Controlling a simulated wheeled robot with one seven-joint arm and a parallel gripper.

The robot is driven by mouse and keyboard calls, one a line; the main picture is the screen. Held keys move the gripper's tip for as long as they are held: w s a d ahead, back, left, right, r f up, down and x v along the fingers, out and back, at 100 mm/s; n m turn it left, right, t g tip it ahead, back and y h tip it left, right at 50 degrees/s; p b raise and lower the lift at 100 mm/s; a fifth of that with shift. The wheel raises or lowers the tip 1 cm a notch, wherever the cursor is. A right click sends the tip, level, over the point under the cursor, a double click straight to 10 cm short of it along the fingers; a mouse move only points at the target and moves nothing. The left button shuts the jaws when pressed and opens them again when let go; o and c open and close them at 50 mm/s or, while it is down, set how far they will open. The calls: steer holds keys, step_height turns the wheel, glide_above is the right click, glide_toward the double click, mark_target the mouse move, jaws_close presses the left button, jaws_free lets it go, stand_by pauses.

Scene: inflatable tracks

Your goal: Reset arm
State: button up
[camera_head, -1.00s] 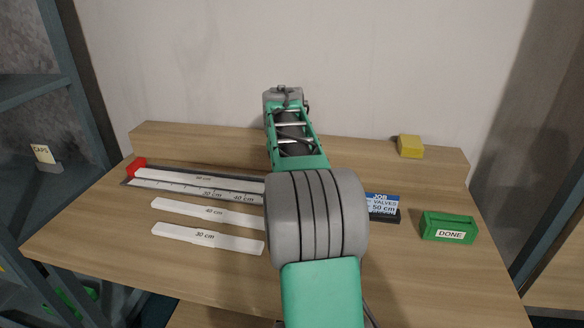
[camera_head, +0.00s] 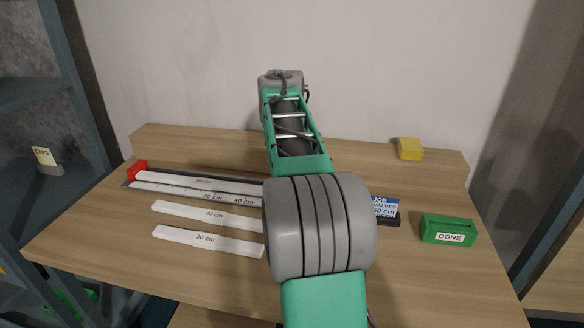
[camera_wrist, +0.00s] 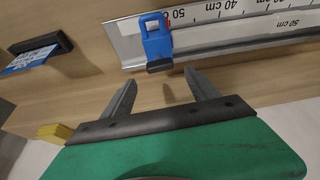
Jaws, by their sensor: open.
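My gripper (camera_wrist: 163,92) is open and empty in the wrist view, its two grey fingers apart above the wooden table. In front of the fingers is a blue clamp (camera_wrist: 156,38) on the end of a measuring rail (camera_wrist: 125,40) with a printed scale. A white strip marked 50 cm (camera_wrist: 290,25) lies along that rail. In the head view my arm stretches over the table and hides the right part of the rail (camera_head: 133,184); the gripper itself is hidden there.
White strips marked 40 cm (camera_head: 180,210) and 30 cm (camera_head: 185,239) lie in front of the rail. A job card (camera_head: 386,206), a green DONE box (camera_head: 447,231) and a yellow block (camera_head: 409,149) are at right. A wall stands behind the table (camera_head: 420,275).

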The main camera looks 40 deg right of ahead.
steer(key=shift+v, duration=1.15)
steer(key=s+a+n+y+p, duration=0.1)
steer(key=s+a+n+p, duration=0.15)
steer(key=a, duration=0.75)
steer(key=s+a+n+y+p, duration=0.1)
steer(key=s+a+n+p, duration=0.2)
steer(key=a, duration=0.8)
steer(key=s+a+f+n+y+p, duration=0.1)
steer(key=s+a+f+n+p, duration=0.3)
steer(key=s+a, duration=0.5)
steer(key=a+f+p, duration=0.1)
steer(key=a, duration=0.2)
steer(key=shift+s+a+f, duration=0.2)
steer(key=shift+s+a, duration=0.2)
steer(key=shift+n, duration=0.25)
